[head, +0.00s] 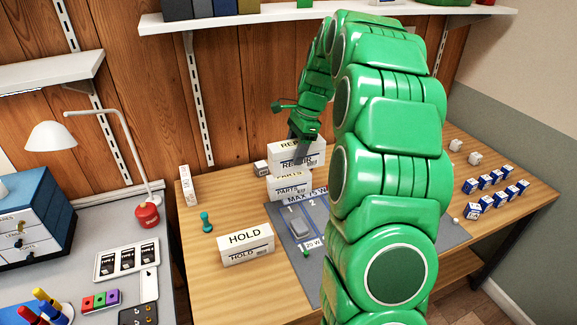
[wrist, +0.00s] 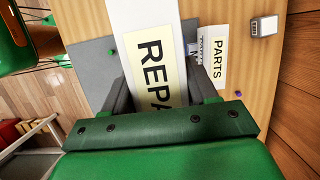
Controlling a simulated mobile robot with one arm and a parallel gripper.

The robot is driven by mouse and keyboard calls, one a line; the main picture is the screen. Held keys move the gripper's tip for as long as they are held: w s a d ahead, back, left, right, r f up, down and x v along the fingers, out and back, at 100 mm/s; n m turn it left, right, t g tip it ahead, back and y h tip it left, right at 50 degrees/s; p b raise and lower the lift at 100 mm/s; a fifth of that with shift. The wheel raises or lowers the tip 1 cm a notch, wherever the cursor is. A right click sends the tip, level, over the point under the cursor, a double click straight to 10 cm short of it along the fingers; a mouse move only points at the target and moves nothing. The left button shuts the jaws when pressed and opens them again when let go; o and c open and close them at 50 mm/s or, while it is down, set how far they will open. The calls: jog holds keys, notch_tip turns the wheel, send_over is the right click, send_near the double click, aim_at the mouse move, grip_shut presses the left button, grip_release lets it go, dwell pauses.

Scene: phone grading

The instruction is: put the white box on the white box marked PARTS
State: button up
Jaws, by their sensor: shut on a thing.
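My gripper (head: 302,143) is shut on the white box marked REPAIR (head: 310,161). In the wrist view the REPAIR box (wrist: 148,22) lies between the dark fingers of my gripper (wrist: 162,92), its label facing the camera. The white box marked PARTS (head: 289,188) stands on the table. In the head view the REPAIR box appears just above and behind it and covers part of its top. In the wrist view the PARTS box (wrist: 214,75) shows to the right of the held box, apart from it in the picture. Whether the two touch is unclear.
A white box marked HOLD (head: 246,252) stands at the front left of the wooden table (head: 200,262). A small white block (head: 261,168) is by the held box. A grey mat (head: 285,225) holds a grey device (head: 299,228). Several blue-and-white boxes (head: 497,180) stand right.

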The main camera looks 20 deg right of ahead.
jog(key=shift+w+d+f, duration=0.45)
jog(key=shift+w+f, duration=1.6)
jog(key=shift+f, duration=0.05)
jog(key=shift+w+d+f, duration=0.45)
jog(key=shift+w+f, duration=1.6)
jog(key=shift+w+d+f, duration=0.45)
jog(key=shift+w+f, duration=1.6)
jog(key=shift+f, duration=0.05)
jog(key=shift+f, duration=0.4)
jog(key=o, duration=1.3)
jog(key=shift+c, duration=0.2)
jog(key=shift+r, duration=0.45)
jog(key=v, duration=1.2)
